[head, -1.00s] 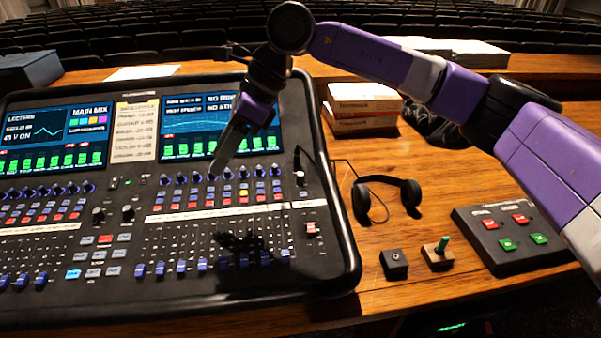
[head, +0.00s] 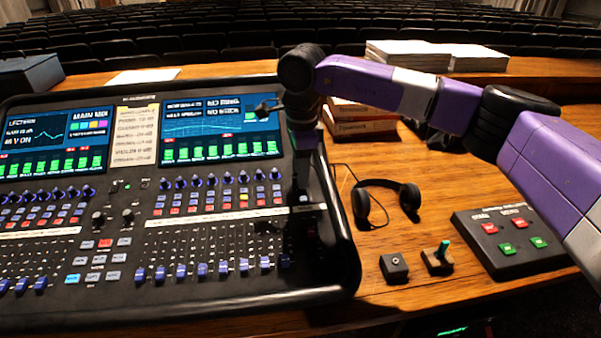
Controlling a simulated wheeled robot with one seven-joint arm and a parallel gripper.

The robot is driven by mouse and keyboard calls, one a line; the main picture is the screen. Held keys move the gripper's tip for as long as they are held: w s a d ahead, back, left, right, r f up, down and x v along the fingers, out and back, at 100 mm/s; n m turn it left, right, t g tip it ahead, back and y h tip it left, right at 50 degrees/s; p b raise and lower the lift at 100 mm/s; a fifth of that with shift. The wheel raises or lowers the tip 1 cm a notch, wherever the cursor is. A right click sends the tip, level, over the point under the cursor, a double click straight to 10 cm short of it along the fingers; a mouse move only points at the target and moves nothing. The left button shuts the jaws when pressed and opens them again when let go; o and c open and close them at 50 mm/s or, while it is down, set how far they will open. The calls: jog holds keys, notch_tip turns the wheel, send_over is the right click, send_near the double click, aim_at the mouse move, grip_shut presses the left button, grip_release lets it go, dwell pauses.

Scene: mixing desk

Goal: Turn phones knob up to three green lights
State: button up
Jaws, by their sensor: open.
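The mixing desk (head: 345,262) fills the left and middle of the head view. My gripper (head: 302,190) points down over the right end of the desk, just right of the right-hand screen. Its fingers are dark against the black panel, and I cannot make out the gap between them or any contact. A small separate knob at the panel's right edge, seen earlier, is now hidden behind my gripper. No label marks it legibly as the phones knob. I cannot make out a row of green lights beside it.
Headphones (head: 409,197) lie on the wooden table right of the desk. A small black box (head: 394,266), a green-handled switch (head: 440,254) and a button box (head: 512,255) stand nearby. Books (head: 362,128) lie behind my arm. Bare wood shows between these things.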

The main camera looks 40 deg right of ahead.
jog(key=shift+f, duration=0.6)
grip_shut()
jog(key=shift+m, duration=0.3)
jog(key=m+b, duration=0.1)
jog(key=m, duration=0.4)
jog(key=shift+b, duration=0.3)
jog(key=m+b, duration=0.1)
jog(key=m, duration=0.5)
jog(key=shift+b, duration=0.3)
jog(key=shift+m+t, duration=0.3)
